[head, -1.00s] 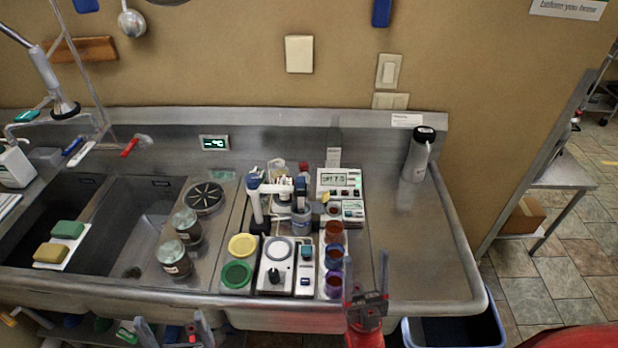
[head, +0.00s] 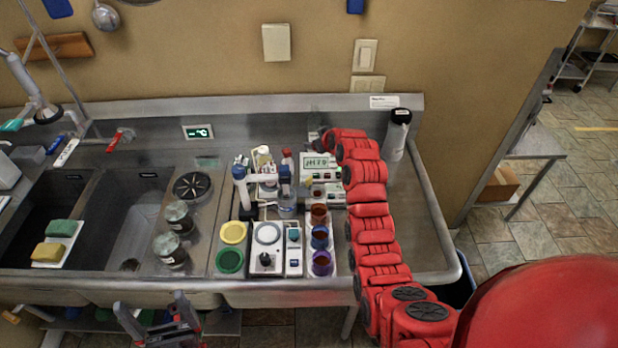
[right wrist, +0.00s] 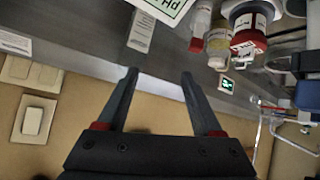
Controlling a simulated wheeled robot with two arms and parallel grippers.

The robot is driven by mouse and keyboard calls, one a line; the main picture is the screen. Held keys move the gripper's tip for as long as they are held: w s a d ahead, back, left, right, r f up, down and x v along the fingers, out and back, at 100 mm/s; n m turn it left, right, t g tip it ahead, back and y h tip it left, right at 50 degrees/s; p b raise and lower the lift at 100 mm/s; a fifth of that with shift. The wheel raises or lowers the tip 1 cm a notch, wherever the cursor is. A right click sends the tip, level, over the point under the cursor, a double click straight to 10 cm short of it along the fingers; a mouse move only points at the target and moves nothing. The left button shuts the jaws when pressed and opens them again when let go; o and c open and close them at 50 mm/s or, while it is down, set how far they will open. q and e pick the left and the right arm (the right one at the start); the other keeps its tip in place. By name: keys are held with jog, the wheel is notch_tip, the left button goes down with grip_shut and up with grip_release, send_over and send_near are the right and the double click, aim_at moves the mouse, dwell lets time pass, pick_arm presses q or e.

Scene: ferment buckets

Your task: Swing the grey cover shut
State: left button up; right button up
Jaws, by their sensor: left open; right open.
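A pH meter with a lit display (head: 318,160) stands at the back of the sink's right-hand counter. A narrow pale grey piece with small print (right wrist: 142,30) shows behind it in the right wrist view. I cannot tell for sure whether this belongs to the grey cover; my right arm hides much of that spot in the head view. My right gripper (right wrist: 158,76) is open and empty, its fingers pointing toward the steel backsplash and the pale piece. My left gripper (head: 150,308) is open and empty, low in front of the sink's front edge.
Colored cups (head: 320,238), a stirrer plate (head: 267,234) and yellow and green lids (head: 232,233) crowd the counter left of my right arm. A dark-topped bottle (head: 397,135) stands to its right. Jars (head: 170,250) stand farther left.

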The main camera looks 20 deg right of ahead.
jog(key=s+r+n+g+y, duration=0.1)
jog(key=s+r+n+g, duration=0.2)
jog(key=s+g, duration=0.4)
jog(key=p, duration=0.1)
send_near(309, 177)
jog(key=x, duration=0.6)
jog(key=shift+f, duration=0.35)
jog(key=shift+b+x, duration=0.9)
jog(key=shift+x, duration=0.3)
jog(key=shift+w+a+f+t+b, duration=0.1)
jog(key=shift+w+f+t+b, duration=0.15)
jog(key=shift+f+b, duration=0.25)
jog(key=shift+s, duration=0.1)
grip_shut()
